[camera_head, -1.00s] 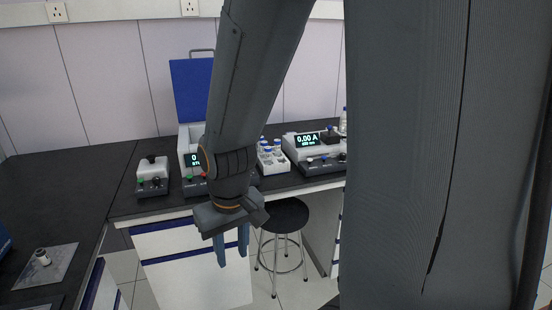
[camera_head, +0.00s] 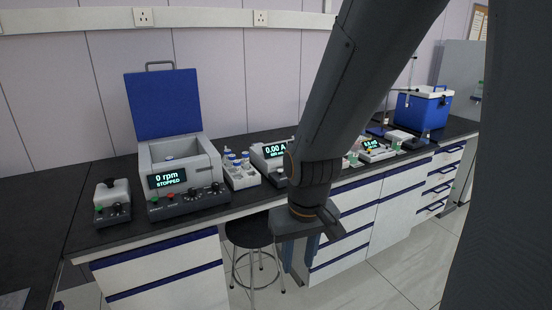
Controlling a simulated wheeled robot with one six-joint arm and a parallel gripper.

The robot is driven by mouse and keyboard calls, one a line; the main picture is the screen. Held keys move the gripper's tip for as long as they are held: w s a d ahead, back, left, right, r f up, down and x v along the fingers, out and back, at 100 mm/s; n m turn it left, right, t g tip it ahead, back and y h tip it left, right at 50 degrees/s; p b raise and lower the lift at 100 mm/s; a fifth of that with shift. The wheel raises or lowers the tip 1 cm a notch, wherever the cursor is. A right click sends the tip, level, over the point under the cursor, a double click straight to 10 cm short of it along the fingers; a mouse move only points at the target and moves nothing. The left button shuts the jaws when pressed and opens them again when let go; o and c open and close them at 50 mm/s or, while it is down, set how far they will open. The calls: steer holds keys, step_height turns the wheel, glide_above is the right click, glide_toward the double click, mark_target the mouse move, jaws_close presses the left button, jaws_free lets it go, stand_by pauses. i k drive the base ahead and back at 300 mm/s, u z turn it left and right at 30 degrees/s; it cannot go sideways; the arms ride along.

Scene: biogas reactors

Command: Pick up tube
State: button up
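A white rack (camera_head: 241,180) with several blue-capped tubes (camera_head: 245,160) stands on the dark bench, right of the open centrifuge. Which tube the task means I cannot tell. My gripper (camera_head: 300,260) hangs pointing down in front of the bench, right of the rack and below the bench top. Its two blue fingers are apart, with nothing seen between them. My arm hides part of the bench behind it.
The centrifuge (camera_head: 176,165) has its blue lid raised. A small mixer (camera_head: 112,203) stands at its left, a photometer (camera_head: 270,155) right of the rack. A stool (camera_head: 250,232) stands below the bench. A blue cooler (camera_head: 424,108) sits far right.

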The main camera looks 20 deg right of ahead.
mark_target(228, 152)
steer(key=z, duration=0.2)
steer(key=i, duration=1.5)
